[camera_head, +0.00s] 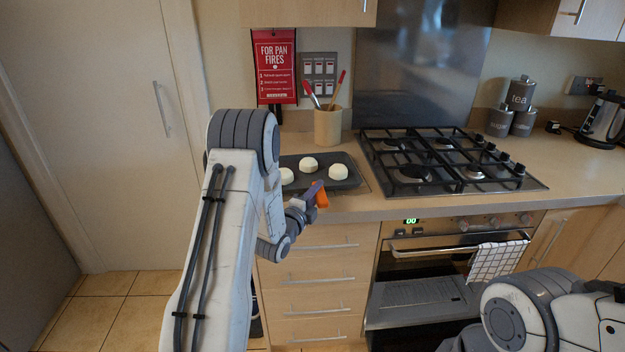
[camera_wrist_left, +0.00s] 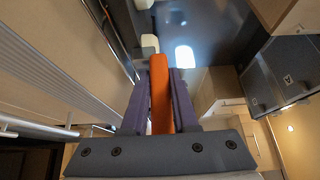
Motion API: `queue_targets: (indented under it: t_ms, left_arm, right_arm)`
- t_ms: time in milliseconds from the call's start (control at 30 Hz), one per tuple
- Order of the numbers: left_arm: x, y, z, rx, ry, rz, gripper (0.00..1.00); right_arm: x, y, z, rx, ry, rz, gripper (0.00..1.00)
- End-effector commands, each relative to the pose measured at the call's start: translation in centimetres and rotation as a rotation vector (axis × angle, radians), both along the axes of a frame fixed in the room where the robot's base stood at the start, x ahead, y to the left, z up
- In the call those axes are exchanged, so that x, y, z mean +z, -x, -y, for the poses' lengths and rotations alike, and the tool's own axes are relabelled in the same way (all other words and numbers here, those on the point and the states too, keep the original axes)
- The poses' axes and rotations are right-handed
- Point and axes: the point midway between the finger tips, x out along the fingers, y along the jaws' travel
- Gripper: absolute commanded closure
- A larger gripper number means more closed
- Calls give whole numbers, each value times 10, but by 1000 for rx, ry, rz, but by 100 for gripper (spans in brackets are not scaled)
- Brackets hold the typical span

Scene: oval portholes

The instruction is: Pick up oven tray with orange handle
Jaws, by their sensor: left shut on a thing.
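The dark oven tray (camera_head: 325,160) lies on the worktop left of the hob with white dough rounds (camera_head: 338,171) on it. Its orange handle (camera_head: 321,195) is at the front edge. My left gripper (camera_head: 312,194) is shut on this handle. In the left wrist view the orange handle (camera_wrist_left: 161,95) sits between the two purple-grey fingers of the gripper (camera_wrist_left: 161,75). My left arm hides the tray's left end. My right arm shows at the lower right, but its gripper is out of view.
A gas hob (camera_head: 445,160) is right of the tray. A utensil pot (camera_head: 328,127) stands behind it. Drawers (camera_head: 318,285) and an oven (camera_head: 425,285) with a checked towel (camera_head: 497,262) are below. Dark canisters (camera_head: 520,92) and a kettle (camera_head: 603,118) stand at the right.

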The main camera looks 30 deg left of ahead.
Motion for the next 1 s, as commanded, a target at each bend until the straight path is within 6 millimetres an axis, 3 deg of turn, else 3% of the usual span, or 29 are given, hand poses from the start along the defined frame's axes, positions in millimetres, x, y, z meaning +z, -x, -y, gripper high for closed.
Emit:
queue_targets:
  t_ms: [267,733,1000]
  left_arm:
    - [6,-1,-1,1,-2,6,100]
    - [46,-1,1,-1,-4,10,100]
    - [66,6,38,-5,-4,11,100]
  right_arm:
    - [-1,0,0,0,0,0,43]
    - [-7,0,0,0,0,0,43]
    - [-14,0,0,0,0,0,43]
